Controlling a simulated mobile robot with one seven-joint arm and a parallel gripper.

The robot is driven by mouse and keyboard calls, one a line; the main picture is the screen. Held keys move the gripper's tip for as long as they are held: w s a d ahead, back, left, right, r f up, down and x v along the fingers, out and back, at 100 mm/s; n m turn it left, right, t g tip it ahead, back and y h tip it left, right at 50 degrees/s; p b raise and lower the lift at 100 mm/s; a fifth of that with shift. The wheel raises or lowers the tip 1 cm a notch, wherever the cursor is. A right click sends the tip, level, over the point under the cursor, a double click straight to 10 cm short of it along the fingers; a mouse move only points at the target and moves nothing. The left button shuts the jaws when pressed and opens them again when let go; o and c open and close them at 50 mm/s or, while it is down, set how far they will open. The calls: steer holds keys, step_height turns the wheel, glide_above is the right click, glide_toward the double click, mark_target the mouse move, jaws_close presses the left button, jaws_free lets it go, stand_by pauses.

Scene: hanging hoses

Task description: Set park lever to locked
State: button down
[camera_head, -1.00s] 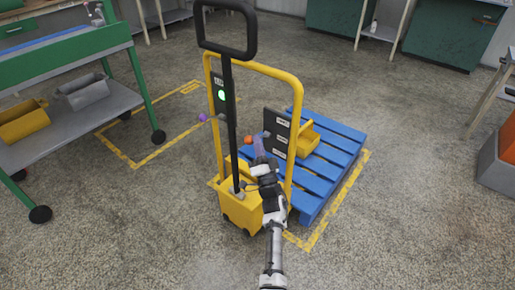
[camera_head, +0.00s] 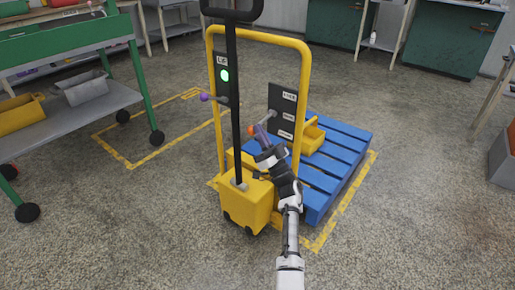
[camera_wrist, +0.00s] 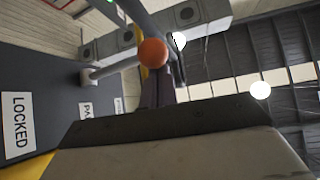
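The park lever has an orange knob (camera_head: 251,130) and stands out from a dark label panel (camera_head: 275,98) on the yellow pallet truck. In the wrist view the orange knob (camera_wrist: 152,53) is at the end of a grey rod (camera_wrist: 112,69). The LOCKED label (camera_wrist: 18,125) is at the left, and a partly hidden label starting "PA" (camera_wrist: 86,109) is beside it. My gripper (camera_head: 261,134) is right beside the knob, its purple fingers just behind it in the wrist view (camera_wrist: 160,88). Whether they touch or grip it cannot be told.
A second lever with a purple knob (camera_head: 204,97) sits left under a green light (camera_head: 225,76). The black handle (camera_head: 231,60) rises in front. A green cart (camera_head: 75,55) stands left; open floor surrounds the truck.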

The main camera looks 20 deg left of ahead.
steer(key=f+n+g+y+b, duration=0.1)
steer(key=n+g+b, duration=0.1)
steer(key=f+n+g+y+b, duration=0.1)
steer(key=n+g+b, duration=0.1)
steer(key=b, duration=0.1)
steer(key=w+f+n+g+y+b, duration=0.1)
steer(key=n+g+b, duration=0.1)
steer(key=n, duration=0.1)
steer(key=shift+w+d+f+b, duration=0.1)
steer(key=shift+d+f+b, duration=0.1)
steer(key=shift+f+b, duration=0.2)
steer(key=shift+w+f, duration=0.1)
steer(key=shift+f, duration=0.1)
steer(key=shift+r, duration=0.15)
